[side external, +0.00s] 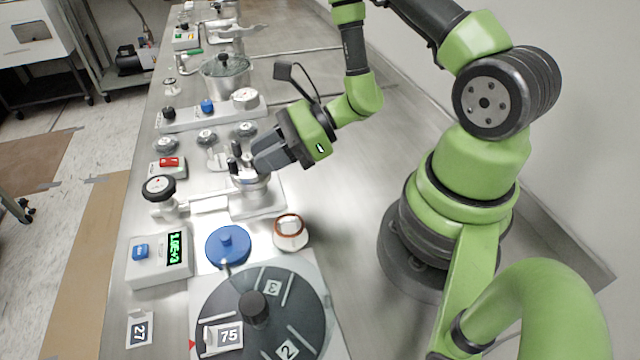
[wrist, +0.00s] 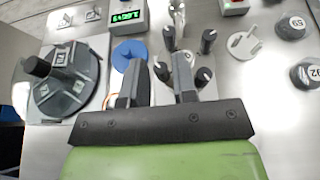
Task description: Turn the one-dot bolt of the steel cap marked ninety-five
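A steel fitting (side external: 249,186) with several upright black-topped bolts stands left of the arm. I cannot read a ninety-five or any dots on it. In the wrist view, the bolt tops show around its pale middle: one at upper left (wrist: 168,36), one at upper right (wrist: 208,40), one at lower right (wrist: 203,76) and one at lower left (wrist: 162,71). My gripper (side external: 258,160) is tilted down at the fitting's right side. In the wrist view its fingers (wrist: 160,84) are apart, and the lower-left bolt shows between them. Contact cannot be told.
A dark turntable (side external: 215,302) with numbered tiles, a blue disc (side external: 228,246) and a copper-ringed flange (side external: 290,232) lie in front. A green-lit gauge box (side external: 159,260) is at left. Black-topped numbered caps (wrist: 290,28) stand nearby. The bench right of the fitting is clear.

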